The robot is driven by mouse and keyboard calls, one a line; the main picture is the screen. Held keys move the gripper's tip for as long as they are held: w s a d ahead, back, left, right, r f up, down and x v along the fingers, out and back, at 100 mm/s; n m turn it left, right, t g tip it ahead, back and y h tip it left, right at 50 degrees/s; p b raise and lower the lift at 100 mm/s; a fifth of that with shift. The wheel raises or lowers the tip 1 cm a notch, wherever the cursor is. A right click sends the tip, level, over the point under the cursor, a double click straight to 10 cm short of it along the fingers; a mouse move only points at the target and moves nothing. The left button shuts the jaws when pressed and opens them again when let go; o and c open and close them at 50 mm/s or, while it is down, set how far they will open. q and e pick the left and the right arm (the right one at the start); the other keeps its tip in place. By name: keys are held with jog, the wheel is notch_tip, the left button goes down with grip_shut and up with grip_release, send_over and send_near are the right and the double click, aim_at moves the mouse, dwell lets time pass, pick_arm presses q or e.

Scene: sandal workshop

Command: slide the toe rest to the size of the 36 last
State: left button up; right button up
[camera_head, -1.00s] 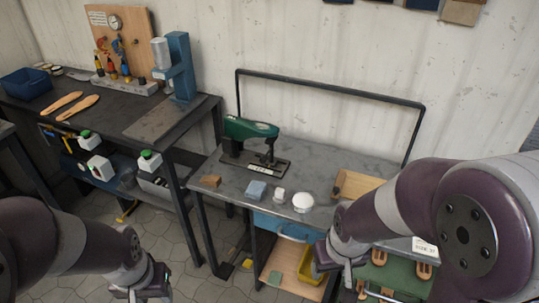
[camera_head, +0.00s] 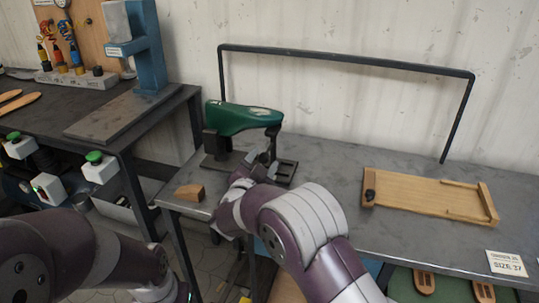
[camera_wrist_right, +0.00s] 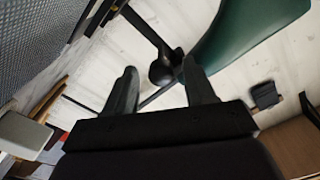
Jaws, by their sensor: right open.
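A green shoe last (camera_head: 240,118) sits raised on a dark stand (camera_head: 216,160) on the grey bench. Its toe end points right. A dark toe rest (camera_head: 272,138) stands under that end. My right gripper (camera_head: 264,160) is low beside the toe rest, in front of the stand, with its jaws open. In the right wrist view the dark round knob of the rest (camera_wrist_right: 163,70) shows between and beyond the two fingers (camera_wrist_right: 160,88), seemingly apart from them; the last (camera_wrist_right: 245,45) fills the upper right. My left gripper (camera_head: 166,292) is only partly in view at the bottom edge.
A wooden block (camera_head: 189,193) lies at the bench's front left. A wooden jig board (camera_head: 425,195) lies at right, behind a card (camera_head: 506,263) reading "SIZE 37". A black rail (camera_head: 340,58) rises behind. The bench between stand and board is clear. A blue press (camera_head: 148,50) stands on the left bench.

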aim_at(267, 151)
jog(key=x, duration=0.5)
jog(key=shift+w, duration=0.1)
pick_arm(q)
jog(key=shift+f, duration=0.35)
pick_arm(e)
grip_shut()
pick_arm(q)
jog(key=shift+r, duration=0.1)
pick_arm(e)
jog(key=shift+a, duration=0.1)
